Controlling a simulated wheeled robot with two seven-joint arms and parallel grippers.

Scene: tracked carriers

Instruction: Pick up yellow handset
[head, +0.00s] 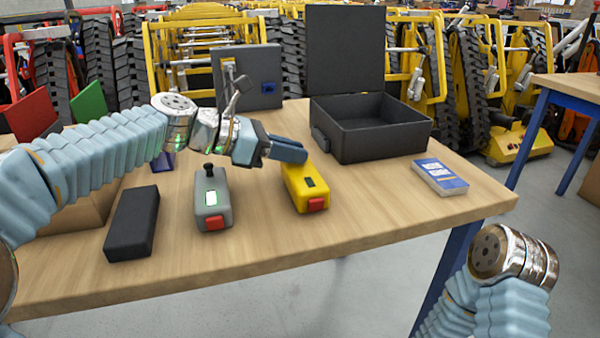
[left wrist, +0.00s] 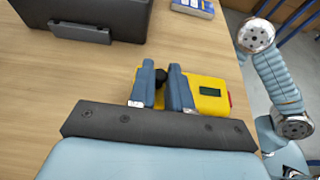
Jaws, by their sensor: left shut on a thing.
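The yellow handset (head: 305,188) stands on the wooden table in the head view. It has a small dark screen and a red button at its near end. My left gripper (head: 296,156) reaches over its far end, with the fingers shut on the handset. In the left wrist view the handset (left wrist: 212,97) lies between and beyond the fingers of the left gripper (left wrist: 164,88), and its black knob (left wrist: 161,75) shows between them. The handset seems to rest on the table still. Of my right arm only links show, not its gripper.
A grey handset (head: 212,205) with a green screen and a black block (head: 132,222) lie to the left. An open black case (head: 372,135) stands behind to the right, near a blue-and-white card box (head: 440,176). A grey panel box (head: 247,85) stands behind.

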